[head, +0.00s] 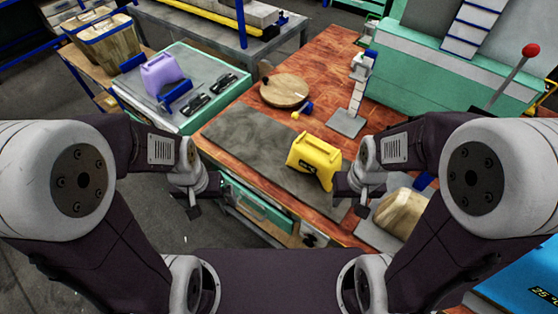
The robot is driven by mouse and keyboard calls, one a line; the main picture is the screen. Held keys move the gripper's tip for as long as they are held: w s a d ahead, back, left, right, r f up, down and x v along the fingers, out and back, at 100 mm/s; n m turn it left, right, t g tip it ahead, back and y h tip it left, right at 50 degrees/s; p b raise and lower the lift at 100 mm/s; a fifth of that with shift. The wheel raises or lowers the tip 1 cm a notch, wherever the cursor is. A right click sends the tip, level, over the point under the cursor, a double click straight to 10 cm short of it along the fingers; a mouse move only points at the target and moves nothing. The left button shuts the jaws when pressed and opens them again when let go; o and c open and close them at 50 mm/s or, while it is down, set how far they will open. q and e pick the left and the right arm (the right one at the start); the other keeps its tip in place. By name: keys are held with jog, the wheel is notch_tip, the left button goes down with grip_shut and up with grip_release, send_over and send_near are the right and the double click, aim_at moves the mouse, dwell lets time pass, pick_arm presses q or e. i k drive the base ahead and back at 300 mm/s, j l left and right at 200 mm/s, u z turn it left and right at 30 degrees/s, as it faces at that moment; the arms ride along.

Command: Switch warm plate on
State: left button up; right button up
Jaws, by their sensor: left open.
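A blue box-shaped device (522,268), likely the warm plate, is cut off at the lower right edge. Its black label or display (543,294) reads about "25 °C". No switch on it can be made out. My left gripper (194,208) is open and empty, in front of the bench's left front edge. My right gripper (362,206) hangs over the bench's front part, just right of a yellow case, left of the blue device and well apart from it. Its fingers are small and dark, so I cannot tell their opening.
The wooden bench (325,65) carries a grey mat (240,140), the yellow case (314,158), a round wooden board (284,91), a small stand (347,122) and a tan rounded block (402,211). A green press (430,70) with a red-knobbed lever (530,50) stands behind. My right arm is near the blue device.

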aim_at(309, 242)
jog(key=k+l+z, duration=0.25)
jog(key=k, duration=0.2)
jog(key=k+l+u, duration=0.1)
jog(key=u, duration=0.3)
jog(key=k+l+u, duration=0.1)
jog(key=u, duration=0.35)
jog(key=k+u, duration=0.1)
jog(key=u, duration=0.3)
